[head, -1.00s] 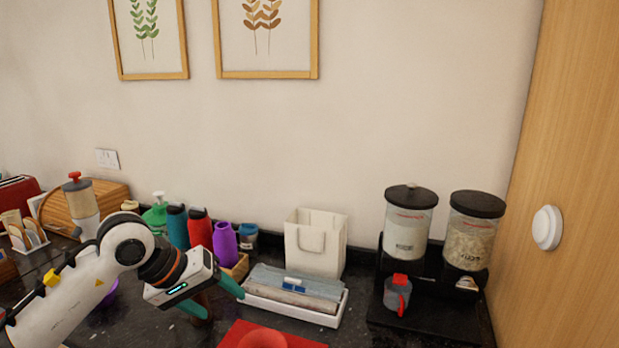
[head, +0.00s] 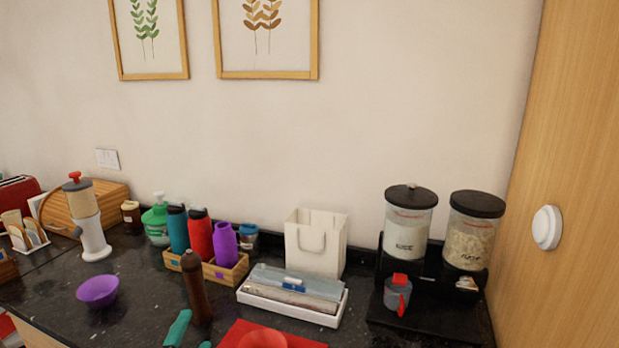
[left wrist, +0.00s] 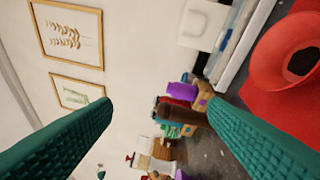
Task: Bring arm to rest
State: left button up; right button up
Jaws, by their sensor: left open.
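My left gripper (head: 190,336) shows only by its green fingertips at the bottom edge of the head view, left of the red mat. In the left wrist view its two green fingers (left wrist: 160,125) stand wide apart with nothing between them. The rest of the left arm is out of the head view. My right gripper is not in any view.
A brown pepper mill (head: 198,288) stands close behind the fingertips. A purple bowl (head: 98,291) is to the left. A red mat (head: 236,334) with a red bowl (head: 263,339) is to the right. Bottles stand in a wooden crate (head: 225,276) behind.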

pick_arm(q)
jog(key=s+a+f+n+g+y, duration=0.1)
jog(key=s+f+n+g, duration=0.35)
jog(key=f, duration=0.25)
jog(key=s+a+f+n+g, duration=0.2)
jog(key=s+f+n+g, duration=0.2)
jog(key=s+f, duration=0.3)
jog(key=s+d+f+n+g+h, duration=0.15)
jog(key=s+f+n+g, duration=0.35)
jog(key=s+f+g, duration=0.5)
jog(key=s+f+t, duration=0.1)
jog(key=s+f, duration=0.1)
jog(key=f, duration=1)
jog(key=s+f+t, duration=0.1)
jog(key=s+f, duration=0.1)
jog(key=f, duration=1.1)
jog(key=s+a+f+g, duration=0.1)
jog(key=s+a+f, duration=0.1)
jog(key=s+f, duration=1.3)
jog(key=shift+s+a, duration=0.25)
jog(key=shift+s, duration=0.05)
jog(key=shift+m+y, duration=0.25)
